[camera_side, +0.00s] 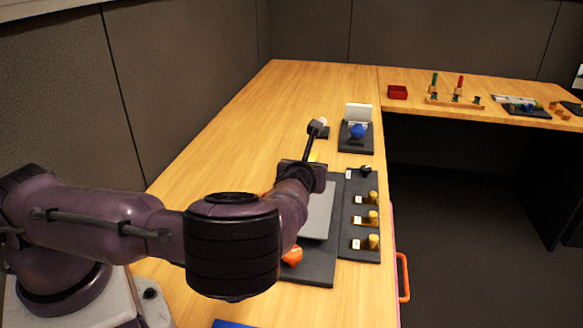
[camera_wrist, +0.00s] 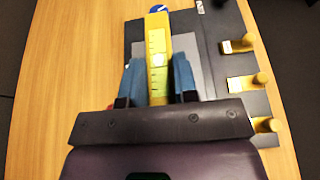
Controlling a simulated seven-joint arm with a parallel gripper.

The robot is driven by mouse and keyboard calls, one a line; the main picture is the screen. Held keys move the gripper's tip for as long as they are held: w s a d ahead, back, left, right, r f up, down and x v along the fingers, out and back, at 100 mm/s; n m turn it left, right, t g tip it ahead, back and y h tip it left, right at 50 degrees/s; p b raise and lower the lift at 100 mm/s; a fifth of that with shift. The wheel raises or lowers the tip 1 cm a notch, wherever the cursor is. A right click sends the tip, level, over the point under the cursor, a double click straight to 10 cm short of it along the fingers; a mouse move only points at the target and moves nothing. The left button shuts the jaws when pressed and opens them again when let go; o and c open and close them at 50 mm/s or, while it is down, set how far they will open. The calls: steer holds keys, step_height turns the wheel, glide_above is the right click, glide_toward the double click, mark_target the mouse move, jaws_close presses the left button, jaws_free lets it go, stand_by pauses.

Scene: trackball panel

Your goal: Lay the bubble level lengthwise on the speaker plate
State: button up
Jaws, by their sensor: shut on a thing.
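My gripper (camera_wrist: 158,80) is shut on the yellow bubble level (camera_wrist: 157,48), with a blue finger on each side of it. The level points away from my wrist, up the wrist view. It appears over the grey speaker plate (camera_wrist: 188,48), but its height above the plate cannot be told. In the side view the plate (camera_side: 318,216) lies on a dark panel, partly covered by my arm. Only a small yellow bit of the level (camera_side: 313,158) shows there, and my fingers are hidden behind my wrist.
An orange ball (camera_side: 292,256) sits on the near part of the dark panel. A dark strip with several yellow knobs (camera_side: 373,218) lies on the right. The wood at left is clear.

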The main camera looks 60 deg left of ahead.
steer(key=shift+s+a+f, duration=0.1)
steer(key=shift+s+f, duration=0.1)
steer(key=shift+f, duration=3.75)
steer(key=o, duration=1)
